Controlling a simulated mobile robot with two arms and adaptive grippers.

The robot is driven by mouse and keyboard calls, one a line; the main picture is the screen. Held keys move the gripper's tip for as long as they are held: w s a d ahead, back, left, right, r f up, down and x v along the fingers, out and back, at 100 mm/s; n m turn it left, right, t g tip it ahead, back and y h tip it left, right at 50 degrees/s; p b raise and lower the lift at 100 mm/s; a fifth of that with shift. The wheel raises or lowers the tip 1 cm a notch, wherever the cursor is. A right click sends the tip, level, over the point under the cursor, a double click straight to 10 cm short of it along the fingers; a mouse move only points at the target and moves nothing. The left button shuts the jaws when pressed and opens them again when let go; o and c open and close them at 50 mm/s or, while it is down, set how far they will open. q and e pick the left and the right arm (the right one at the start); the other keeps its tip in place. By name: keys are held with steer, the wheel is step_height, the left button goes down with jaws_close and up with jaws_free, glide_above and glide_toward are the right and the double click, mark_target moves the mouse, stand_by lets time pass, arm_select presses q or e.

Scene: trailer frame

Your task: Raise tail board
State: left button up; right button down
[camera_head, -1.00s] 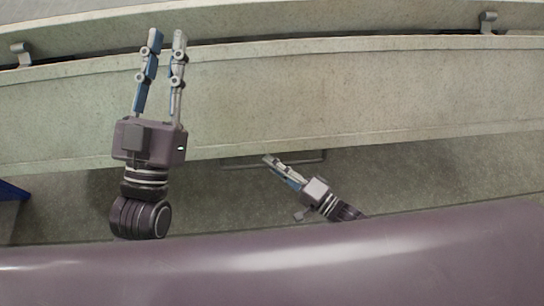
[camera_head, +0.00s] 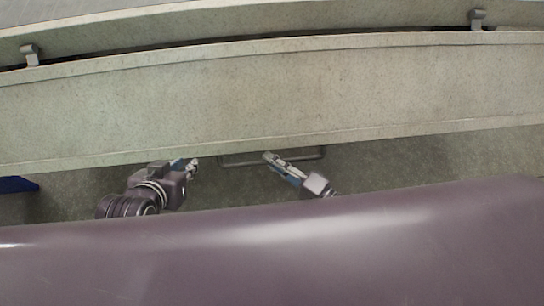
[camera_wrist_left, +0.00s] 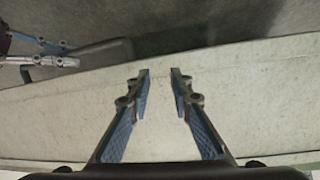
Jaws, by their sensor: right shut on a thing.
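The tail board (camera_head: 270,95) is a long beige panel across the head view, its surface also filling much of the left wrist view (camera_wrist_left: 240,100). A thin grey bar handle (camera_head: 310,155) juts out at its near edge.
Two metal latches, left (camera_head: 30,54) and right (camera_head: 478,18), sit along the far edge by a dark gap. A blue piece (camera_head: 17,184) shows at the left edge. Grey floor (camera_head: 420,160) lies below the board.

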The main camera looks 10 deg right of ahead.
arm_select(q)
steer(key=shift+s+a+f+g, duration=0.2)
steer(key=shift+s+f+g, duration=0.15)
steer(key=shift+s, duration=0.3)
